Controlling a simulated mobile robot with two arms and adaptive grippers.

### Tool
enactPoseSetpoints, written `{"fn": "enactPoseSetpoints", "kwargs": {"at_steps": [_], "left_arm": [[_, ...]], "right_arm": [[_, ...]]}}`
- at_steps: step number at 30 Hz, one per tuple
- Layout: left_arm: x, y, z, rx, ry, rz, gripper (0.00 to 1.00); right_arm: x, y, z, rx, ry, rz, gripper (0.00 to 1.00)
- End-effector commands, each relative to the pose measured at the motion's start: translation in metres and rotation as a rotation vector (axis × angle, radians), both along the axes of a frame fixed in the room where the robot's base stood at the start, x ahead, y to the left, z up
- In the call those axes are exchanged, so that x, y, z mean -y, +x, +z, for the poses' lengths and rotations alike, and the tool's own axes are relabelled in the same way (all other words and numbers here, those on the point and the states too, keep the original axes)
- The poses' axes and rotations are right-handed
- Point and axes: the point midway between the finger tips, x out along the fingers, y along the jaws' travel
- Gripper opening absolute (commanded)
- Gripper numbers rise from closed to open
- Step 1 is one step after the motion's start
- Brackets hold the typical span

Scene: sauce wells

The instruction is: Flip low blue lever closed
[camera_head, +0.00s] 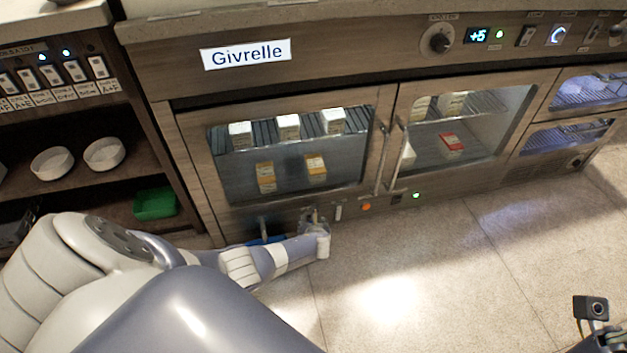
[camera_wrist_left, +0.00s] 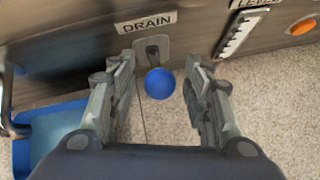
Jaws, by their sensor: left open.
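The low blue lever shows as a round blue knob (camera_wrist_left: 158,83) in the left wrist view, just below a metal plate (camera_wrist_left: 152,50) with a dark slot under the DRAIN label. My left gripper (camera_wrist_left: 163,100) is open, with one finger on each side of the knob and a gap to both. In the head view my left gripper (camera_head: 313,222) is low at the cabinet front, and its own wrist covers the knob there. Of my right arm, only a wrist camera and a dark part show at the lower right corner; its fingers are not visible.
A blue tray (camera_wrist_left: 48,140) lies low on the left, beside the left finger. A level gauge (camera_wrist_left: 240,32) and an orange lamp (camera_wrist_left: 303,26) are to the right of the plate. The glass-doored Givrelle cabinet (camera_head: 160,60) stands above. The floor (camera_head: 450,270) to the right is clear.

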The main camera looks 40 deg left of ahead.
Motion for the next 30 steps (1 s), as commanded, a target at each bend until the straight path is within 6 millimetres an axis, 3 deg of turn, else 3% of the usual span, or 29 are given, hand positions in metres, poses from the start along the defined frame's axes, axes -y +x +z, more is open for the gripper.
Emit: {"fn": "enactPoseSetpoints", "kwargs": {"at_steps": [30], "left_arm": [[0.051,-0.059,0.074,-0.002,-0.002,-0.002,0.45]], "right_arm": [[0.000,0.000,0.000,0.000,0.000,0.001,0.00]]}}
